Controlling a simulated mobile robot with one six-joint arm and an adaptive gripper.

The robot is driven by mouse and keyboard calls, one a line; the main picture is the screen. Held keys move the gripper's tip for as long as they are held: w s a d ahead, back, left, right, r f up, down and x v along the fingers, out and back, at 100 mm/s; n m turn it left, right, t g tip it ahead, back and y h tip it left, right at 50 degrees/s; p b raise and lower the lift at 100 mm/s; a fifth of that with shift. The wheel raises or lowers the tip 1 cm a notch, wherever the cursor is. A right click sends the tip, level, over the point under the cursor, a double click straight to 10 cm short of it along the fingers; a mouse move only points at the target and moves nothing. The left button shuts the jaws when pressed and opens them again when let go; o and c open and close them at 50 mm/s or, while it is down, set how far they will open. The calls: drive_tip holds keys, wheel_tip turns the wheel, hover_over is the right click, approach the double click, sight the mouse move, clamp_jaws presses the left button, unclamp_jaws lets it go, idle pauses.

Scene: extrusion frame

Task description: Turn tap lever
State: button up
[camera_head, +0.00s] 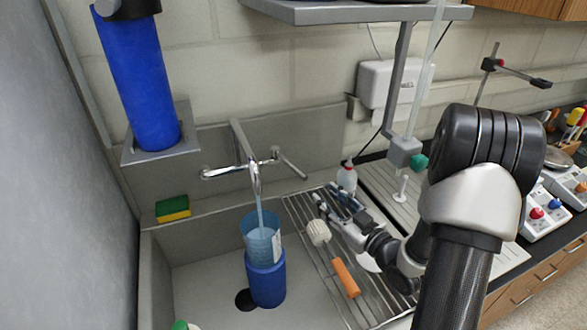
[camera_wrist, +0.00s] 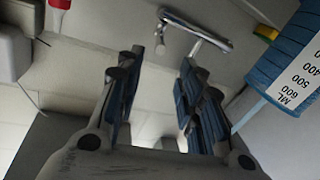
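A chrome wall tap (camera_head: 253,172) is mounted over the sink, with one lever (camera_head: 216,172) pointing left and another (camera_head: 291,166) to the right. Water runs from its spout into a clear blue graduated beaker (camera_head: 262,243). The beaker stands on a blue cylinder (camera_head: 266,281) in the sink. My gripper (camera_head: 328,199) is open and empty over the drying rack, to the right of the tap and apart from it. In the wrist view, my gripper (camera_wrist: 160,65) has its fingers wide apart. The chrome tap (camera_wrist: 198,28) shows beyond the fingertips, and the labelled beaker (camera_wrist: 285,75) is at right.
A wire drying rack (camera_head: 322,262) holds an orange-handled brush (camera_head: 345,276). A red-capped bottle (camera_head: 347,176) stands close behind my gripper. A sponge (camera_head: 173,209) lies on the sink's left ledge. A shelf (camera_head: 350,12) hangs above. A blue cylinder (camera_head: 140,85) stands at upper left.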

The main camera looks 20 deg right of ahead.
sight(297, 171)
drive_tip(key=b+x, duration=0.1)
drive_tip(key=x, duration=1.3)
drive_tip(key=shift+w+a+b, duration=0.1)
drive_tip(key=shift+w+b, duration=0.25)
drive_tip(key=shift+c, duration=0.4)
clamp_jaws()
